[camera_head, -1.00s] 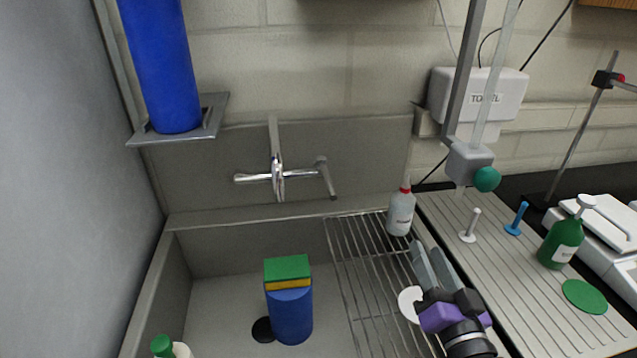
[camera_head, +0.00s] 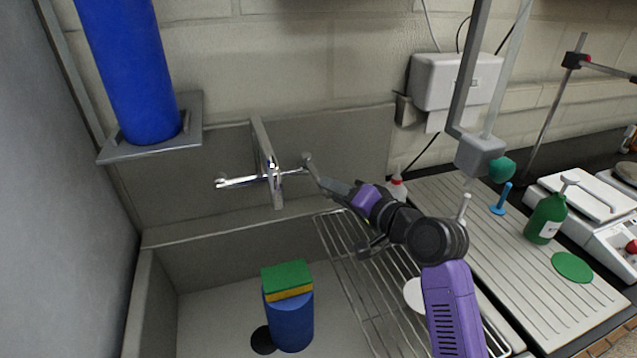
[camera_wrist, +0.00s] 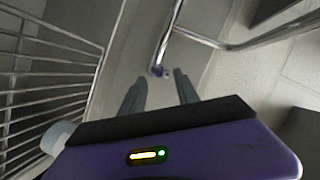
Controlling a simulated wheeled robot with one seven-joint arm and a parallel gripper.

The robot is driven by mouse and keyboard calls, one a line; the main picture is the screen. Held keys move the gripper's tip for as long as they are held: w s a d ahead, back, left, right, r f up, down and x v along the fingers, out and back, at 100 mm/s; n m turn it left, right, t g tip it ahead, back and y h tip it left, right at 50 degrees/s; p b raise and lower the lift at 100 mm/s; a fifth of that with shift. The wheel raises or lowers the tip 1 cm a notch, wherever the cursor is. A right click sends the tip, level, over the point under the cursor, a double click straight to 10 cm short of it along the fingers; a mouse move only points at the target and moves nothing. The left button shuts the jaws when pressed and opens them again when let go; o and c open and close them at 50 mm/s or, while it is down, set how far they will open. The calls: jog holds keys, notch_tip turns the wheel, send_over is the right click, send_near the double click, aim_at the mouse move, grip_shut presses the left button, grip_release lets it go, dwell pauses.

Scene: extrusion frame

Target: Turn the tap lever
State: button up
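The chrome wall tap (camera_head: 268,170) is on the sink's back panel, with a spout rising from its crossbar. Its lever (camera_head: 311,168) hangs from the right end of the crossbar, slanting down and right. My gripper (camera_head: 327,184) is at the lever's lower end, its fingers pointing left toward the wall. In the wrist view the lever (camera_wrist: 164,45) comes down between the lines of the two fingers (camera_wrist: 160,82), its rounded end just ahead of the tips. The fingers are apart with nothing between them. I cannot tell whether they touch the lever.
A wire rack (camera_head: 362,265) lies over the sink's right part, below my arm. A blue cylinder (camera_head: 290,322) with a green-and-yellow sponge (camera_head: 287,280) stands in the sink. A white bottle (camera_head: 397,187) is close behind my arm. A blue bottle (camera_head: 133,75) stands on a shelf at left.

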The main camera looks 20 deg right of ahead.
aim_at(316, 176)
jog(key=x, duration=0.5)
jog(key=shift+w+a+f+p, duration=0.1)
jog(key=shift+w+a+p, duration=0.05)
jog(key=shift+w+p, duration=0.25)
grip_shut()
dwell(1.1)
